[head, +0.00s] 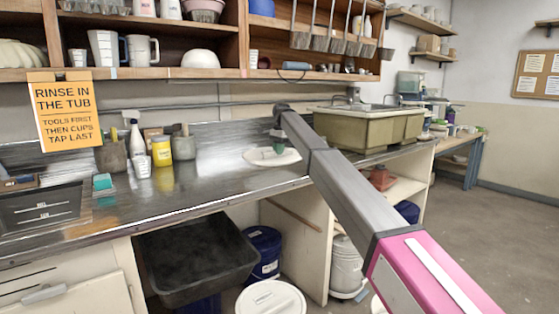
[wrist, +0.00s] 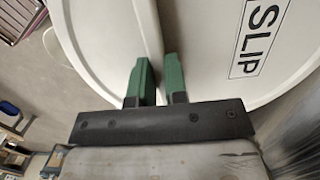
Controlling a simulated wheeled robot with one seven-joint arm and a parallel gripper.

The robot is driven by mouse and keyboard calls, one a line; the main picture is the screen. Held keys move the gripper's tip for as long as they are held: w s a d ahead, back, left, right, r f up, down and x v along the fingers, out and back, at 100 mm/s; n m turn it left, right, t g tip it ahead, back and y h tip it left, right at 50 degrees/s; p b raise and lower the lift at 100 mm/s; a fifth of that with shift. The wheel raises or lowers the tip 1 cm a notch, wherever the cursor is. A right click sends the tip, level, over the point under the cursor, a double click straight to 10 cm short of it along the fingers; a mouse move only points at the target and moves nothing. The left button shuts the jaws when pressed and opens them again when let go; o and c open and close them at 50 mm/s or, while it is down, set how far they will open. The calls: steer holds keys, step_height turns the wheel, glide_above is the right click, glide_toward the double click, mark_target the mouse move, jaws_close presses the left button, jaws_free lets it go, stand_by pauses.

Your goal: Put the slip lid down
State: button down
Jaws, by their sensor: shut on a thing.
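The slip lid (head: 257,158) is a round cream disc, lying flat at the back of the metal counter in the head view. I cannot tell there whether it touches the counter or is just above it. In the wrist view the lid (wrist: 205,45) fills the upper middle and right, with a black SLIP label. A raised straight rib crosses it. My gripper (wrist: 160,72) has green fingers, one on each side of this rib, shut on it. In the head view my gripper (head: 279,148) is over the lid, partly hidden by my arm.
A green-grey tub (head: 365,130) stands right of the lid. A yellow pot (head: 161,151) and a grey pot (head: 184,147) stand to the left. The counter (head: 215,178) is bare between. Below are a black bin (head: 197,255), a blue bucket (head: 263,250) and a white-lidded bucket (head: 270,298).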

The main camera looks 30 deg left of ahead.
mark_target(280, 156)
steer(key=shift+w+f, duration=0.4)
steer(key=shift+f, duration=0.1)
steer(key=shift+d+f, duration=0.1)
steer(key=shift+f, duration=1.65)
steer(key=c, duration=1.1)
jaws_free()
steer(key=shift+f, duration=0.15)
steer(key=shift+c, duration=0.2)
steer(key=r, duration=0.4)
steer(key=w+r, duration=0.1)
steer(key=r, duration=0.7)
steer(key=shift+w+d+r, duration=0.15)
steer(key=shift+w+d, duration=0.05)
steer(key=shift+d, duration=0.05)
steer(key=shift+s, duration=0.15)
